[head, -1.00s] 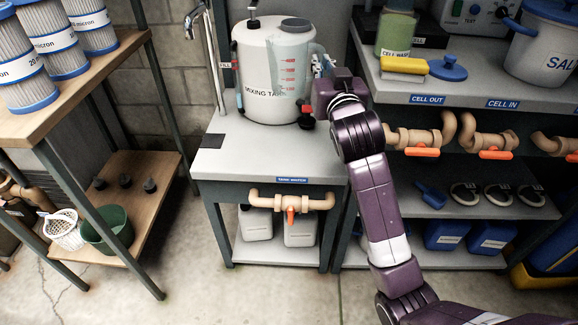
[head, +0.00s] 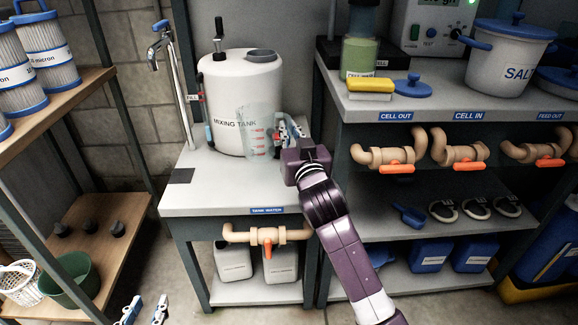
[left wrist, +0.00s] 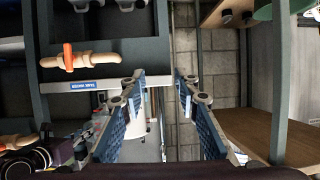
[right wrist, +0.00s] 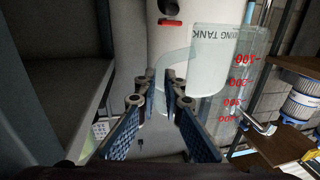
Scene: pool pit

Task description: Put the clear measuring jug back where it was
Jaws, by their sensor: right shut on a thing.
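The clear measuring jug (head: 258,140) with red markings is in front of the lower right of the white mixing tank (head: 225,95), close to the grey bench top (head: 215,195). I cannot tell whether its base touches the bench. In the right wrist view the jug (right wrist: 238,85) is right of the fingertips, in front of the tank. My right gripper (head: 290,135) is shut on the jug at its handle side; the handle is hard to see. My left gripper (head: 145,308) is open and empty at the bottom of the head view; its spread fingers (left wrist: 160,85) show in the left wrist view.
A tap (head: 165,45) stands left of the tank. A dark square (head: 182,176) lies on the bench's left edge. The bench's front is clear. Pipes with orange valves (head: 268,240) run below.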

